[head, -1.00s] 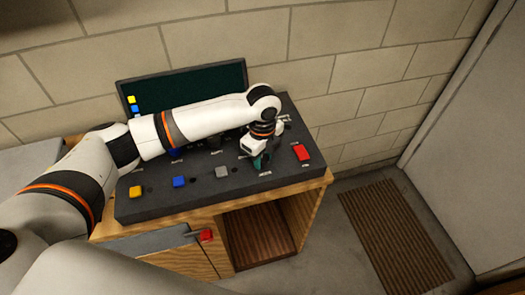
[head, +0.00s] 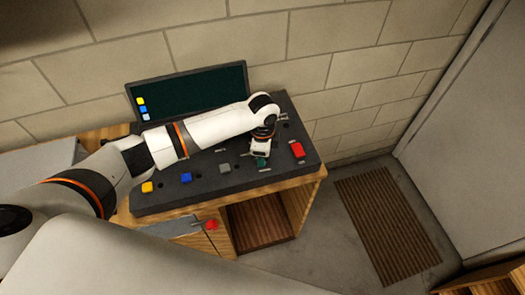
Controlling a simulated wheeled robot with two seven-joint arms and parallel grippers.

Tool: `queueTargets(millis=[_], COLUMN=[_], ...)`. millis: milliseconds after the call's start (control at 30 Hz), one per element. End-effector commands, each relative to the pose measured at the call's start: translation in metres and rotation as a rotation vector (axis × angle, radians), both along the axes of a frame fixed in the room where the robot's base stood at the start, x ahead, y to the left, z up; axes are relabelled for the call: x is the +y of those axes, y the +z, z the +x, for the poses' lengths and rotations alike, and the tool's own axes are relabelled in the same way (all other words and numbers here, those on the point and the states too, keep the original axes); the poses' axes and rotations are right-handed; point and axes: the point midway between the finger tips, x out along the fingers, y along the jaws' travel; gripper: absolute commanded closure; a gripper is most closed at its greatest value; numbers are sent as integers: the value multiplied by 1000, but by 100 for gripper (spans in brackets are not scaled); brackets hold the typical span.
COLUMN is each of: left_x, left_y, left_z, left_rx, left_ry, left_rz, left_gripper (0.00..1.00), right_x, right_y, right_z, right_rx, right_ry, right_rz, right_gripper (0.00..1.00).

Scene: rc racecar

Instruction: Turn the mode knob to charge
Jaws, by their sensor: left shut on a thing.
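A dark control panel (head: 215,190) lies on a wooden bench. My left arm reaches across it from the left. The labels are too small to read. My right gripper is not in view.
A yellow button (head: 147,187), a blue button (head: 186,177), the grey button (head: 224,168) and the red button (head: 298,150) line the panel's front. A dark screen (head: 190,93) stands behind. A red piece (head: 211,225) sits below the front edge. Floor to the right is clear around a brown mat (head: 387,228).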

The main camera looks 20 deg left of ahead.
Motion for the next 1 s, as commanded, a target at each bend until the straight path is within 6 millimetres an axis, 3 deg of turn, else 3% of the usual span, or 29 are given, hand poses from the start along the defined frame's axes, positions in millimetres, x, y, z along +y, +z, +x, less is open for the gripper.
queueTargets(millis=[400,433,533,867,1000], left_x=[0,0,0,0,0], left_y=[1,1,1,2,16], left_z=[1,1,1,1,1], left_rx=[-2,-2,-2,-2,-4], left_ry=[9,9,9,7,7], left_rz=[-1,-1,-1,-1,-2], left_gripper=[89,62,45,45,45], right_x=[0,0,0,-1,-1], right_y=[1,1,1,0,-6], right_z=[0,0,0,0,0], right_rx=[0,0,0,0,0], right_ry=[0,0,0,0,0], right_rz=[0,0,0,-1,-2], right_gripper=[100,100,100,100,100])
